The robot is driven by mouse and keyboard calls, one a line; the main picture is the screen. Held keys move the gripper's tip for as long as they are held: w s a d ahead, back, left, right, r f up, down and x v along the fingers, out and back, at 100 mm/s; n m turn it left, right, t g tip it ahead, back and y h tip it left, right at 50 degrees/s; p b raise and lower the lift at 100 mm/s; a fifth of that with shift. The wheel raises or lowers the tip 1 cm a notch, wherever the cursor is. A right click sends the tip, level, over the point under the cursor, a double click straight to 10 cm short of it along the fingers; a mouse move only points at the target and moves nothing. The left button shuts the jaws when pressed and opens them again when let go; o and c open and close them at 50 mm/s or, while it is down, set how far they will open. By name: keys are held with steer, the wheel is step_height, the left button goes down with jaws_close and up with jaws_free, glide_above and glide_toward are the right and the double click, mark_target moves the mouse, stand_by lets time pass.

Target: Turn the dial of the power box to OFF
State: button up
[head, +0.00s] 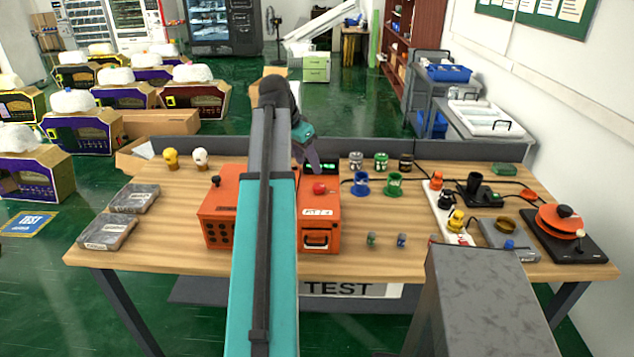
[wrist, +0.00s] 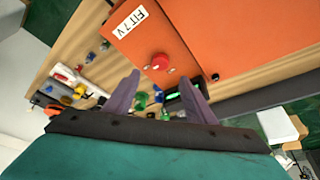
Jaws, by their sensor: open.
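An orange box (head: 320,222) with a white label and a front handle stands mid-table. A round red knob (head: 320,188) is on its top; the wrist view shows the knob (wrist: 160,62) beside the label (wrist: 131,22). Another orange section (head: 222,212), with dark round holes in front and a small black knob (head: 215,181), is to its left, partly behind my arm. The frames do not show which is the power box, and no OFF mark is readable. My gripper (head: 308,162) is open and empty behind the red knob; its fingers (wrist: 158,80) are apart and seem clear of it.
A green-lit display (head: 320,167) is close behind the box. Blue (head: 361,185) and green (head: 393,186) holders and several jars stand to the right. A power strip (head: 448,212) and a red disc device (head: 562,220) are farther right. Dark grey blocks (head: 134,198) lie left.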

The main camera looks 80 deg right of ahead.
mark_target(318, 186)
steer(key=shift+p+x, duration=1.15)
steer(key=shift+x, duration=3.9)
steer(key=shift+a, duration=0.1)
steer(key=c, duration=1)
steer(key=shift+c, duration=0.2)
